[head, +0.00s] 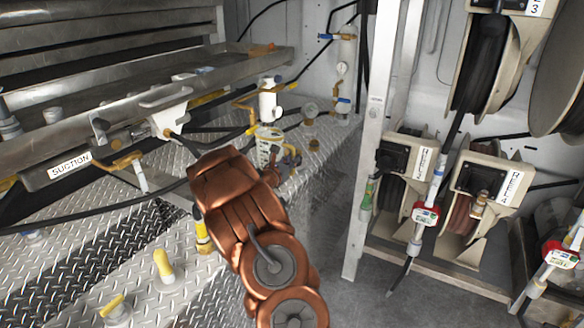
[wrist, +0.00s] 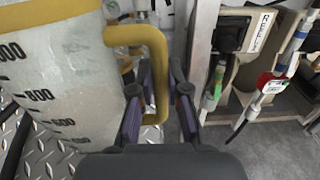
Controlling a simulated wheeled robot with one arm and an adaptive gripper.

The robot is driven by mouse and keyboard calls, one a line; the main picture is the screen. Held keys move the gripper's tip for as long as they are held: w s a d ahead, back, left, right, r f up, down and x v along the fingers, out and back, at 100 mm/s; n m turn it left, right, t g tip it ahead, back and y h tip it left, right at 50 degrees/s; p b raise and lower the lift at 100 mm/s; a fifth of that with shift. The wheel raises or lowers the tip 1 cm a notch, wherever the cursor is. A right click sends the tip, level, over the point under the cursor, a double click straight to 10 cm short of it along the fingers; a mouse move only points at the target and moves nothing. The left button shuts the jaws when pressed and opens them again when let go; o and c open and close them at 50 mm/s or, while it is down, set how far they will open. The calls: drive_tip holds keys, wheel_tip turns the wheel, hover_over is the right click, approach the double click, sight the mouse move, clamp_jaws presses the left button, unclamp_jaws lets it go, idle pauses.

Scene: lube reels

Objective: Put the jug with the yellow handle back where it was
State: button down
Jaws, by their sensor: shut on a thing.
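The jug (wrist: 55,75) is a translucent whitish measuring jug with dark volume marks, and it fills the left of the wrist view. Its yellow handle (wrist: 138,35) runs down between the fingers of my gripper (wrist: 160,100), which is shut on it. In the head view the jug (head: 267,138) looks upright over the diamond-plate deck, just beyond my gripper (head: 279,160). My arm hides its lower part there, so I cannot tell whether its base touches the deck.
Diamond-plate deck (head: 60,255) spreads to the left, with yellow-topped fittings (head: 163,265) on it. A metal shelf with a SUCTION label (head: 70,170) and a black hose is at left. A white post (head: 378,130) and hose reels (head: 480,195) stand at right.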

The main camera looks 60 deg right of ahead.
sight(292, 175)
drive_tip(key=shift+w+f+p, duration=0.1)
drive_tip(key=shift+f+p, duration=0.6)
drive_tip(key=shift+f, duration=0.9)
drive_tip(key=shift+f, duration=0.2)
drive_tip(key=c, duration=1.2)
unclamp_jaws()
drive_tip(key=shift+o, duration=0.2)
drive_tip(key=shift+a+r, duration=0.1)
drive_tip(key=shift+r, duration=0.05)
drive_tip(key=a+b, duration=0.3)
drive_tip(key=a, duration=0.9)
drive_tip(key=shift+s, duration=0.25)
